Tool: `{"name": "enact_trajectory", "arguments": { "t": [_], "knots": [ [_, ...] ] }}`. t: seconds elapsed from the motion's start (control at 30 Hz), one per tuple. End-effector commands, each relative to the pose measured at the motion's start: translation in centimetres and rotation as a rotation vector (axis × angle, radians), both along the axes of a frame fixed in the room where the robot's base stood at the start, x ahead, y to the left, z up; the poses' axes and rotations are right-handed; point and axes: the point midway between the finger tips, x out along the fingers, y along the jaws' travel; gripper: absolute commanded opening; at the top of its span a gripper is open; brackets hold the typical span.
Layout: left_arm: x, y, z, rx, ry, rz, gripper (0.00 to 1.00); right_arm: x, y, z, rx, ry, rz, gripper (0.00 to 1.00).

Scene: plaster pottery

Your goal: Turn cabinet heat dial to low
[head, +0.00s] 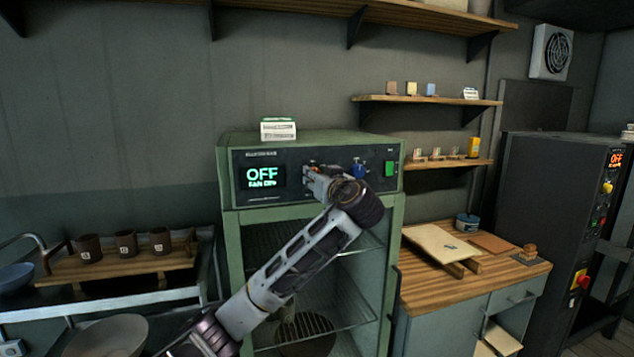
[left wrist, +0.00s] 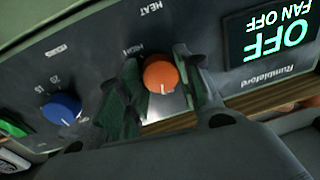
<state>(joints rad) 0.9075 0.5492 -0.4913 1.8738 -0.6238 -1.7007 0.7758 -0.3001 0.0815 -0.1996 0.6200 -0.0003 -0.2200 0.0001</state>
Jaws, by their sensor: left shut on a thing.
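The green drying cabinet (head: 226,177) stands in the middle of the head view, with a dark control panel along its top front. Its display (head: 262,176) reads OFF and FAN OFF. The orange heat dial (left wrist: 160,75) sits under the word HEAT in the left wrist view, with a pale pointer mark on its lower edge. My left gripper (left wrist: 158,85) is at the panel with its fingers on both sides of the orange dial, shut on it. In the head view the left gripper (head: 318,180) mostly covers the dial. My right gripper is not in view.
A blue knob (left wrist: 62,107) and a green switch (head: 390,168) are beside the heat dial. A small white card (head: 278,131) stands on the cabinet top. A wooden bench (head: 430,292) is at right, and a rack with brown cups (head: 126,243) is at left.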

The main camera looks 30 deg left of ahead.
Motion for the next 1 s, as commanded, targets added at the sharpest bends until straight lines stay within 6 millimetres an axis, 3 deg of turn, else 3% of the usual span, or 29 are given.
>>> {"name": "enact_trajectory", "arguments": {
  "t": [0.53, 1.0],
  "knots": [
    [0.0, 0.0, 0.0, 0.118, 0.139, 0.0, 0.11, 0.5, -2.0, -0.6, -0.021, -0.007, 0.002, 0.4],
    [0.0, 0.0, 0.0, 0.31, 0.362, -0.001, 0.11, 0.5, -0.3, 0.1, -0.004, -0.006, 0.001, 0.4]
  ]
}}
